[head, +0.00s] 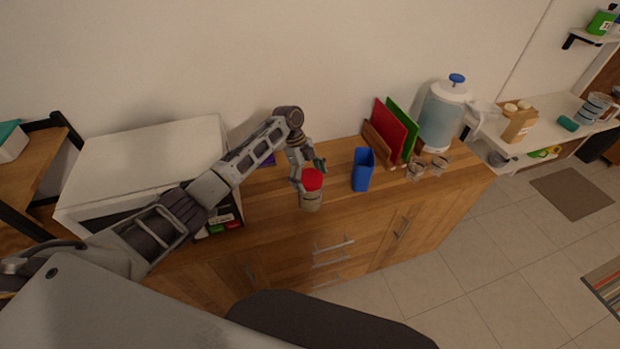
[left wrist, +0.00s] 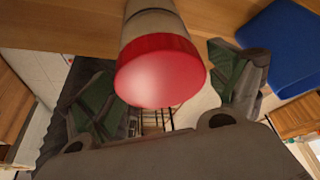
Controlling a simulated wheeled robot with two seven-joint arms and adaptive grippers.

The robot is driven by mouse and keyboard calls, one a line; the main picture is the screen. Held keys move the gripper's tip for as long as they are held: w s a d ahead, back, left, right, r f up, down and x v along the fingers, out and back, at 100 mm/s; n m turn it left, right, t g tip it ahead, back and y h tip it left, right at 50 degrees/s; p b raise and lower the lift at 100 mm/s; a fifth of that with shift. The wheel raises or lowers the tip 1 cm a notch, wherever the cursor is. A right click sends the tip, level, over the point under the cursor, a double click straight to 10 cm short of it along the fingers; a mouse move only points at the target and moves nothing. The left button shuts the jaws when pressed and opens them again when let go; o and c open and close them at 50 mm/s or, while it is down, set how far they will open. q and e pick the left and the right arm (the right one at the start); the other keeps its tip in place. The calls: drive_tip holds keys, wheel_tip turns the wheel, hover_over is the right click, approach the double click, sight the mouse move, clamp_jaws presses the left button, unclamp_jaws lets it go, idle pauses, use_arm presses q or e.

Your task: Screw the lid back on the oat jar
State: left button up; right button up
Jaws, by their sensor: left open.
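The oat jar (head: 311,203) stands on the wooden cabinet top near its front edge, with the red lid (head: 312,180) on its top. In the left wrist view the red lid (left wrist: 160,72) is large and close, with the pale jar body (left wrist: 150,22) behind it. My left gripper (head: 310,176) is at the lid. Its green-padded fingers (left wrist: 168,85) are spread on either side of the lid with gaps, and hold nothing. Whether the lid is threaded tight cannot be told. My right gripper is not in view.
A blue container (head: 363,170) stands just right of the jar. Further right are a rack with red (head: 388,130) and green boards, a water dispenser (head: 444,115) and small glass jars (head: 416,169). A white box-like unit (head: 145,170) stands left.

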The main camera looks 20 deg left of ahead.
use_arm(q)
drive_tip(key=shift+n, duration=0.3)
drive_tip(key=shift+n+t, duration=0.9)
drive_tip(key=shift+n, duration=1)
drive_tip(key=shift+s+n+t, duration=0.1)
drive_tip(key=shift+n+t, duration=0.7)
drive_tip(key=shift+n, duration=1.5)
drive_tip(key=shift+c, duration=0.5)
drive_tip(key=c, duration=0.9)
drive_tip(key=shift+o, duration=0.2)
drive_tip(key=shift+f+m+g+b, duration=0.1)
drive_tip(key=shift+m+g+b, duration=0.6)
drive_tip(key=shift+m, duration=1.3)
drive_tip(key=shift+m+g+b, duration=1)
drive_tip(key=shift+m+b, duration=0.05)
drive_tip(key=shift+m, duration=1.45)
